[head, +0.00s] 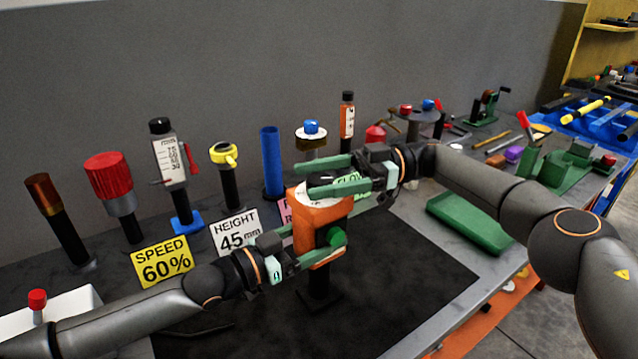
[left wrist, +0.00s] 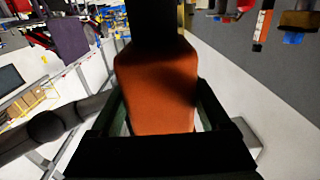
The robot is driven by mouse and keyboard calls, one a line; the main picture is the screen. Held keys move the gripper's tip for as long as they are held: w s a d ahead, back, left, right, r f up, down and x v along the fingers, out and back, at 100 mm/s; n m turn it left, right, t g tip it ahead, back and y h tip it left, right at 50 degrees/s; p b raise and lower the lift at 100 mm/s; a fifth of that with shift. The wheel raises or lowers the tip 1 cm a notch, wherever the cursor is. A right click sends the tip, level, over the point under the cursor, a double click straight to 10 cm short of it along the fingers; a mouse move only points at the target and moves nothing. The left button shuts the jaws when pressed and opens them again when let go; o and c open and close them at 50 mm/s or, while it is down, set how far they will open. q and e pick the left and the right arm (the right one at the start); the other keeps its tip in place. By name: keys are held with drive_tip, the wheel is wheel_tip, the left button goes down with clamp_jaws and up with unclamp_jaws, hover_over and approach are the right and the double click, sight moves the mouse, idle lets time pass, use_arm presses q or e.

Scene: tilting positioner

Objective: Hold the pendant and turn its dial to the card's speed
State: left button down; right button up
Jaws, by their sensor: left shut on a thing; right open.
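The orange pendant (head: 330,215) stands upright on a dark post in the middle of the head view. My left gripper (head: 305,245) is shut on the pendant's lower body; the orange body (left wrist: 158,95) fills the space between its fingers in the left wrist view. A dark round dial (head: 321,181) sits on top of the pendant. My right gripper (head: 308,180) is open, its fingers at either side of the dial; I cannot tell whether they touch it. The dial's markings are hidden. The yellow card (head: 161,262) reads SPEED 60%.
A white card (head: 235,232) reads HEIGHT 45 mm; pink and green cards are partly hidden. Posts with a red knob (head: 109,172), a yellow ring (head: 223,153) and a blue cylinder (head: 271,160) stand behind. A green tray (head: 466,222) lies right. The dark mat (head: 410,285) has free room.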

sight(319, 178)
wheel_tip(319, 178, up, 9)
drive_tip(key=shift+f, duration=0.1)
idle(0.4)
